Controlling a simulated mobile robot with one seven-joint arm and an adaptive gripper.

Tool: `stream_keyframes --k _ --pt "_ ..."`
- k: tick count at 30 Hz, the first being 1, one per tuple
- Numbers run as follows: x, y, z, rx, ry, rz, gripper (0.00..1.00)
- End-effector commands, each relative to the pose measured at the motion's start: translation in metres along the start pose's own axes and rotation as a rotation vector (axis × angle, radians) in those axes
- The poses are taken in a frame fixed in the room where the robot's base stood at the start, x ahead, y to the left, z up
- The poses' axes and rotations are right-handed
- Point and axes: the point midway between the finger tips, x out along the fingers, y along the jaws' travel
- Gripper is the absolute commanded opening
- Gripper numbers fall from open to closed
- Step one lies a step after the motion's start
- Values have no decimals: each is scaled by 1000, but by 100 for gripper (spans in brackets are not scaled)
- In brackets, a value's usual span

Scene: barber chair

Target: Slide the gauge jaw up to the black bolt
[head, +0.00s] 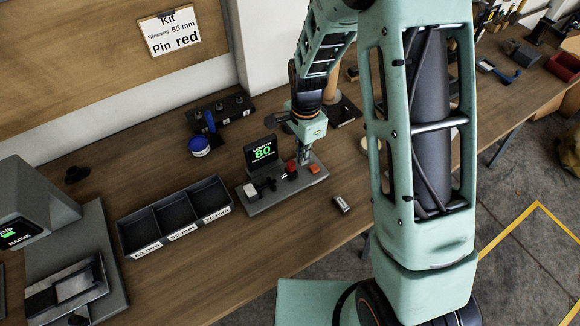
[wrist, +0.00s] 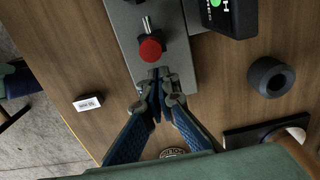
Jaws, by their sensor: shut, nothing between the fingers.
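The gauge is a grey plate (head: 284,193) on the bench with a black display (head: 262,151) reading LENGTH 80. A red knob (head: 291,167) stands on it, seemingly on the sliding jaw; a small dark piece (head: 267,184), probably the black bolt, lies to its left beside a pale block (head: 251,190). In the wrist view the red knob (wrist: 150,49) is just ahead of my gripper (wrist: 160,74), whose fingertips are together and empty over the plate (wrist: 118,35). I cannot tell whether they touch the knob. The bolt is not clear in the wrist view.
A three-compartment bin (head: 176,217) stands left of the gauge. A small labelled block (head: 341,204) lies to the right, near the bench's front edge. A blue-lidded tub (head: 199,146) and a black rack (head: 222,110) stand behind. A black ring (wrist: 270,76) shows in the wrist view.

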Motion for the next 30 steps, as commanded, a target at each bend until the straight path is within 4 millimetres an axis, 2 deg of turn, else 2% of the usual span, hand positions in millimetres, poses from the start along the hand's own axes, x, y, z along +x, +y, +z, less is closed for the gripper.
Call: stream_keyframes --k 30 --pt "0 0 28 -1 0 0 0"
